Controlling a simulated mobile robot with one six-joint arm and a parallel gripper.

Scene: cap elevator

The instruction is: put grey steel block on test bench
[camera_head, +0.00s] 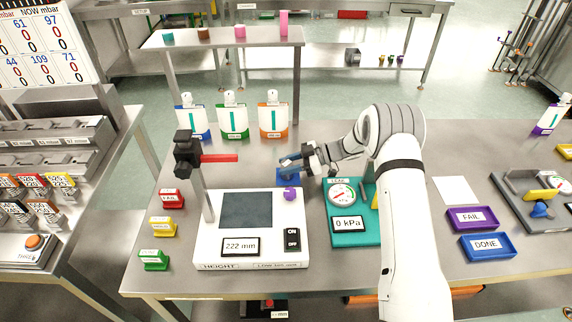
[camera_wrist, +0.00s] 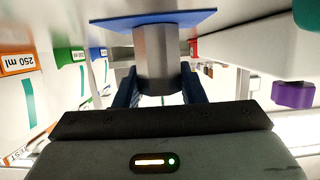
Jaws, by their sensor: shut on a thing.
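The grey steel block (camera_wrist: 157,58) is between the blue fingers of my gripper (camera_wrist: 158,92) in the wrist view, which looks upside down. The block's end is at a flat blue pad (camera_wrist: 150,20); whether it presses on the pad or is just clear of it, I cannot tell. In the camera_head view my gripper (camera_head: 292,163) is low over the blue pad (camera_head: 288,180) on the test bench (camera_head: 460,150), behind the white height gauge (camera_head: 250,252). The gripper mostly hides the block there.
Purple (camera_head: 472,218) and blue (camera_head: 487,246) trays lie farther right.

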